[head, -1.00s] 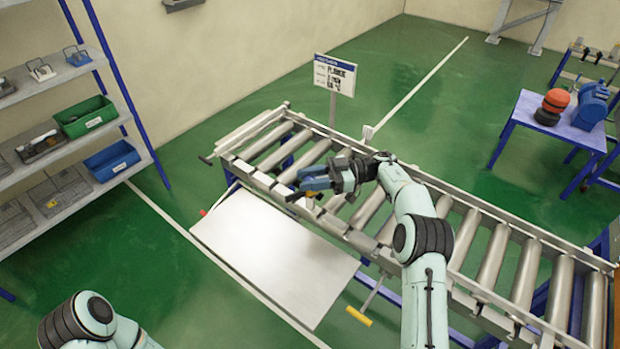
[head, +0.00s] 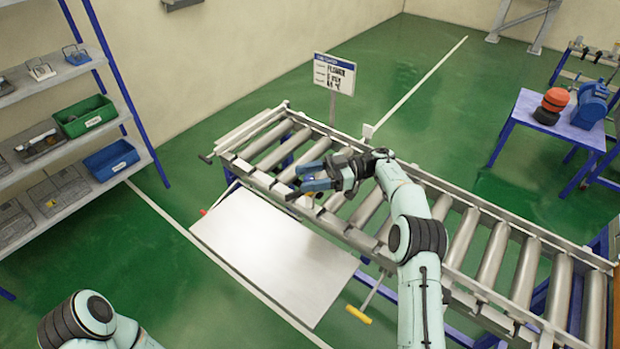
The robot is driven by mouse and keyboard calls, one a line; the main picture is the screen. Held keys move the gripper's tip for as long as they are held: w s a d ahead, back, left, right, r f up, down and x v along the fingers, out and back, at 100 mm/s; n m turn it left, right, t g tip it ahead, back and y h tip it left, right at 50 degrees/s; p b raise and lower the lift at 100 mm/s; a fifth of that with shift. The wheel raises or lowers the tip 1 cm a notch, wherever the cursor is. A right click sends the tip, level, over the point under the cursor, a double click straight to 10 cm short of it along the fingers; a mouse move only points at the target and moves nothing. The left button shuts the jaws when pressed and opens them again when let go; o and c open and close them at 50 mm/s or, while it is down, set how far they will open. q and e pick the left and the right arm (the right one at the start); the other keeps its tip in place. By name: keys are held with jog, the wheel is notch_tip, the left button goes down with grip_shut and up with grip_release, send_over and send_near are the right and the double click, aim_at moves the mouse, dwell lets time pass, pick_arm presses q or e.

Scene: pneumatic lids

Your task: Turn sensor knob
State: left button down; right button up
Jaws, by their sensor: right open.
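My right gripper (head: 303,180) is over the near rail of the roller conveyor (head: 497,250), toward its left part, with its blue fingers pointing left. It is open and seems empty. A small white upright part (head: 368,131) stands on the conveyor's far rail, behind my right wrist and apart from it; I cannot tell whether it is the sensor. No knob can be made out clearly; the area just under the fingers is partly hidden. My left arm shows only at the bottom left, and its gripper is outside the picture.
A pale flat panel (head: 270,258) lies in front of the conveyor. A yellow handle (head: 359,314) sticks out near its right corner. A sign (head: 334,75) stands behind the conveyor. A shelf with a green bin (head: 84,116) and a blue bin (head: 111,158) is at left.

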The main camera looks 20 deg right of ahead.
jog(key=shift+d+m+t, duration=0.1)
jog(key=shift+m+t, duration=0.2)
jog(key=shift+t, duration=0.2)
